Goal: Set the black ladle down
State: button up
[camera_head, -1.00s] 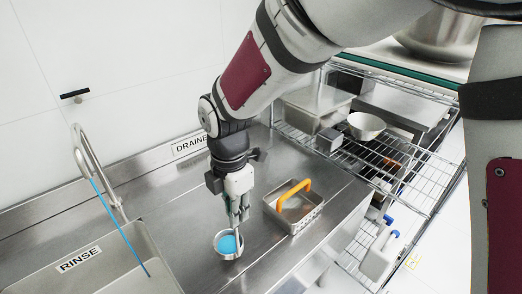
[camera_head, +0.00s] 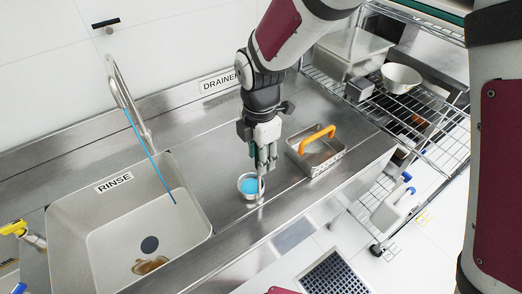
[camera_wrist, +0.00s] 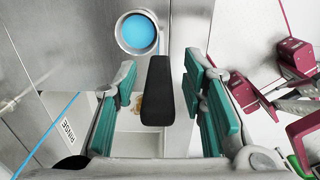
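The black ladle's handle (camera_wrist: 157,92) stands between the teal finger pads of my gripper (camera_wrist: 160,75) in the wrist view. A gap shows on each side of the handle, so the gripper is open around it. A round metal cup with a blue inside (camera_wrist: 137,32) lies just beyond the handle. In the head view the cup (camera_head: 250,185) is at the steel counter, right below and left of my gripper (camera_head: 264,165). I cannot tell whether this cup is the ladle's own bowl. My fingers hide most of the handle in the head view.
A metal basket with an orange handle (camera_head: 317,150) stands on the counter (camera_head: 215,140) to the right. The rinse sink (camera_head: 125,230) with its tap (camera_head: 125,100) is on the left. A wire rack (camera_head: 425,125) holds a white bowl (camera_head: 401,78). Counter behind the cup is clear.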

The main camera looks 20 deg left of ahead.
jog(key=shift+r, duration=0.1)
notch_tip(320, 180, up, 12)
jog(key=shift+f+b, duration=0.25)
jog(key=shift+b, duration=0.85)
jog(key=shift+d+r, duration=0.1)
jog(key=shift+r, duration=0.25)
jog(key=shift+d+r, duration=0.1)
jog(key=shift+d, duration=0.05)
jog(key=s+d+r+m+t, duration=0.2)
jog(key=d+r+m, duration=0.2)
jog(key=d+m, duration=0.65)
jog(key=s+d+r+m+t, duration=0.2)
jog(key=d+r+m, duration=0.45)
jog(key=d, duration=0.65)
jog(key=s+d+f+m+t, duration=0.1)
jog(key=s+d+f+m, duration=0.1)
jog(key=s+d+m, duration=0.5)
jog(key=m, duration=0.3)
jog(key=shift+m, duration=0.4)
jog(key=shift+a, duration=0.15)
jog(key=shift+c, duration=0.6)
